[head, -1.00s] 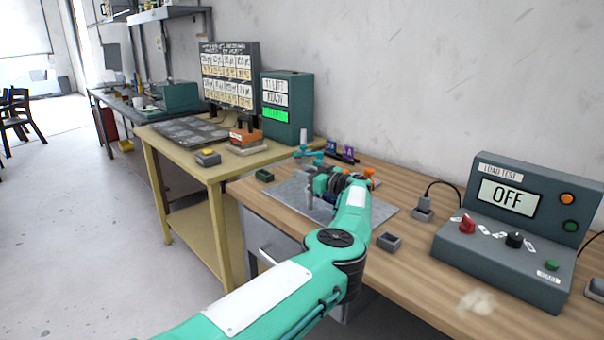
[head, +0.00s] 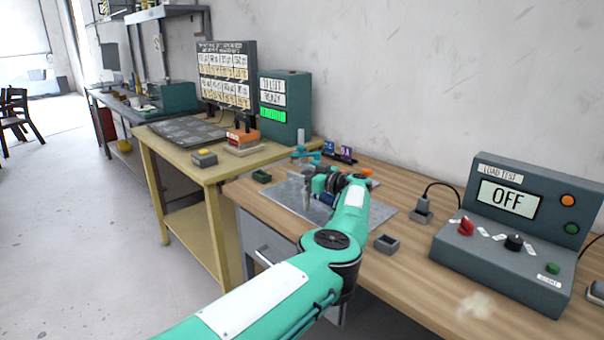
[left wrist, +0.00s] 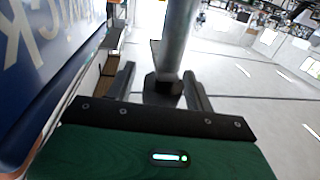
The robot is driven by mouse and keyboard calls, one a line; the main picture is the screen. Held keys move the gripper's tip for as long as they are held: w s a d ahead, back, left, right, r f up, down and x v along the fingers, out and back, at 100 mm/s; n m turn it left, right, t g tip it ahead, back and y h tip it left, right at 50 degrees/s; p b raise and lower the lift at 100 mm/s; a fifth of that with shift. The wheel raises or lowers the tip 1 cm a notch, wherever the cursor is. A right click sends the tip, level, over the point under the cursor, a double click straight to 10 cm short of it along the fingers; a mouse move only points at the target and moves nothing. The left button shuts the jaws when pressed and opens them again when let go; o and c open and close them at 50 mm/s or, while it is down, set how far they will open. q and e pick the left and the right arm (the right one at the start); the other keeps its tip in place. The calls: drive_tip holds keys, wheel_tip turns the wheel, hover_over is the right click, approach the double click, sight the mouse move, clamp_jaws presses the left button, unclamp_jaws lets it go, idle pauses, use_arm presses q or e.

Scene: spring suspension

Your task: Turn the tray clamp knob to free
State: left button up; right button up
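My left gripper (head: 316,187) is over the grey plate (head: 285,196) on the wooden bench, largely hidden by my own arm. A slim grey upright post (head: 306,197) stands beside it. In the left wrist view, the gripper (left wrist: 161,85) has its fingers spread apart. A grey post (left wrist: 178,40) with a dark foot shows between or just beyond them, with gaps beside it. I cannot tell which part is the tray clamp knob. A small orange part (head: 361,172) shows behind my arm. My right gripper is in neither view.
A blue panel with white lettering (left wrist: 40,50) is close at the left in the wrist view. The load test box (head: 510,235), reading OFF, stands at the right.

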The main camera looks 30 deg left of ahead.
use_arm(q)
wheel_tip(320, 180, up, 20)
drive_tip(key=shift+p, duration=0.35)
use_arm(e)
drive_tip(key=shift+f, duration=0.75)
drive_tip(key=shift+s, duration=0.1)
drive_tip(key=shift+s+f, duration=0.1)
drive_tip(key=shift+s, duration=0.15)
